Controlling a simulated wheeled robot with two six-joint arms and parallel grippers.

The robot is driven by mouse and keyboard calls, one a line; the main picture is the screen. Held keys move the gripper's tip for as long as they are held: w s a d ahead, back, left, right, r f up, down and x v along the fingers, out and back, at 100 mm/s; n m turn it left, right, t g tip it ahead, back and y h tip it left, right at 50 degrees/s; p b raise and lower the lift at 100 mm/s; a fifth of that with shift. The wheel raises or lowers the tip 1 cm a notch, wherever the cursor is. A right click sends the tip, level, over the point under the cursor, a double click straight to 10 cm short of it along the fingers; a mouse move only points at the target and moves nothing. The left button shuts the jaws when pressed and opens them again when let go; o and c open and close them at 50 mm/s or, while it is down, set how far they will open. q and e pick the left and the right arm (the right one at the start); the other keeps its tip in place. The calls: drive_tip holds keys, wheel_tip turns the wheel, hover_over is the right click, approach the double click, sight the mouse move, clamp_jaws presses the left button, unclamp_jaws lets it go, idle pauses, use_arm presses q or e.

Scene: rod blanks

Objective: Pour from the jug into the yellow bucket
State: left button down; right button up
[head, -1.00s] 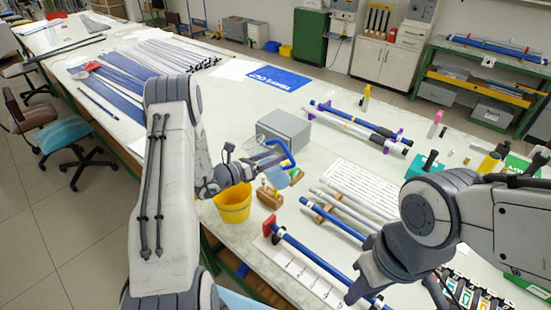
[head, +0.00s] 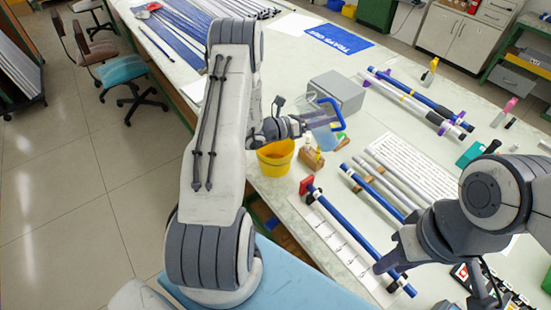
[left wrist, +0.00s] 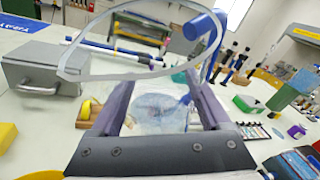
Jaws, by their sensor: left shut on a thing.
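The clear jug (head: 322,137) with a blue handle (head: 340,112) is held above the table, right of and behind the yellow bucket (head: 275,160) in the head view. My left gripper (head: 302,124) is shut on the jug. In the left wrist view the jug's clear body (left wrist: 158,112) shows between my two fingers, with bluish contents, and its wide rim stands above them. No stream shows. The bucket stands upright at the table's near edge; my arm partly covers it, and its inside is only partly seen. My right gripper (head: 388,266) is low over the blue rods; its jaws are unclear.
A grey box (head: 337,92) stands behind the jug. Small wooden pieces (head: 311,160) lie right of the bucket. Blue and grey rods (head: 385,180) rest on supports to the right. A blue printed sheet (head: 339,38) lies farther back.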

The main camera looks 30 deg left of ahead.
idle(0.5)
use_arm(q)
drive_tip(key=shift+b, duration=0.3)
drive_tip(key=shift+d+r, duration=0.1)
drive_tip(key=shift+n, duration=0.3)
drive_tip(key=shift+d+t+b, duration=0.1)
drive_tip(key=shift+t+b, duration=0.2)
drive_tip(key=shift+b, duration=0.05)
drive_tip(key=shift+h, duration=0.3)
drive_tip(key=shift+n, duration=0.3)
